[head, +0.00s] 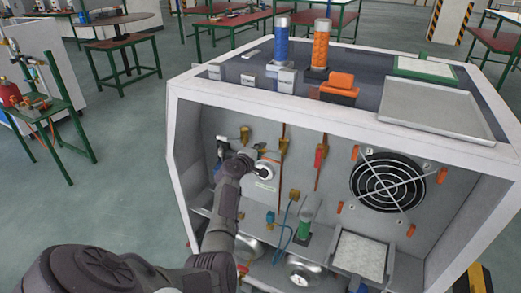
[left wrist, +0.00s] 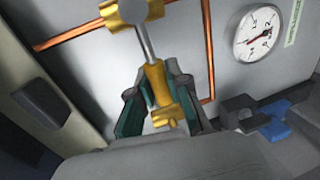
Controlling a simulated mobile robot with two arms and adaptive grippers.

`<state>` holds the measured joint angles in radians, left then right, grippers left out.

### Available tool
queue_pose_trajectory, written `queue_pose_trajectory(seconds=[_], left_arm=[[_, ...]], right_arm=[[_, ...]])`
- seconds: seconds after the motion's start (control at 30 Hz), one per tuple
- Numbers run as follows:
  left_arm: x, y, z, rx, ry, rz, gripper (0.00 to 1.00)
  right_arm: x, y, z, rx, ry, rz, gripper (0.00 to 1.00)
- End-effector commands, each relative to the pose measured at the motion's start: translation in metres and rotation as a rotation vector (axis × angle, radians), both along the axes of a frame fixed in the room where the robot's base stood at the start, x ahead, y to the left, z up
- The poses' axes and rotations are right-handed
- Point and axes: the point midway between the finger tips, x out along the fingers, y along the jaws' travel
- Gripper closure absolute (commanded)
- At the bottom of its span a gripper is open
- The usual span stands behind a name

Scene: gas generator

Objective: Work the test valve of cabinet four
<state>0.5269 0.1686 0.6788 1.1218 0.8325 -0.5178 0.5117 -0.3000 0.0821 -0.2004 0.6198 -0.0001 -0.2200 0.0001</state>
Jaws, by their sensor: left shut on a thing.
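The white open-fronted cabinet (head: 180,150) stands in front of me, with copper pipes, valves and a fan on its inner panel. My left gripper (left wrist: 158,98) has its green-padded fingers closed around a brass-yellow handle (left wrist: 157,78) in the left wrist view. A grey stem joins this handle to a brass valve body (left wrist: 130,12) on a copper pipe. In the head view my left arm reaches into the left part of the cabinet, and its wrist hides most of the gripper and the handle. A round gauge (left wrist: 257,36) is beside the valve; it also shows in the head view (head: 264,170). My right gripper is out of view.
Blue (head: 281,42) and orange (head: 320,48) cylinders, an orange block (head: 340,88) and a grey tray (head: 436,108) are on the cabinet top. The black fan (head: 388,182) is at the right. Floor to the left is clear up to the green-framed table (head: 62,132).

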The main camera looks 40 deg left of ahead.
Motion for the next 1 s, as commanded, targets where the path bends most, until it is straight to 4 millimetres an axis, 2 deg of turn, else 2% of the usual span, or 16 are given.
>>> queue_pose_trajectory(seconds=[0.37, 0.4, 0.57, 0.87, 1.0], left_arm=[[0.0002, 0.0001, 0.0001, -0.012, -0.004, 0.000, 1.00], [0.0002, 0.0000, 0.0000, -0.011, -0.004, 0.000, 0.82], [0.0002, -0.0001, -0.0002, -0.010, -0.002, 0.000, 0.57], [-0.0006, -0.0004, -0.0004, -0.007, -0.002, -0.001, 0.57], [-0.0090, -0.0024, 0.0009, -0.005, -0.001, -0.001, 0.57]], right_arm=[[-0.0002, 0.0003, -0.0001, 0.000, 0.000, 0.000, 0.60], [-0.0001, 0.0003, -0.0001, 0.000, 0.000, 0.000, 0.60], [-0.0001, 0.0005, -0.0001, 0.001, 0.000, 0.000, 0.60], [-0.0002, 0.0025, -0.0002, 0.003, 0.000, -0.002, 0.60], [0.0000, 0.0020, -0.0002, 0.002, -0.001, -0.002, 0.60]])
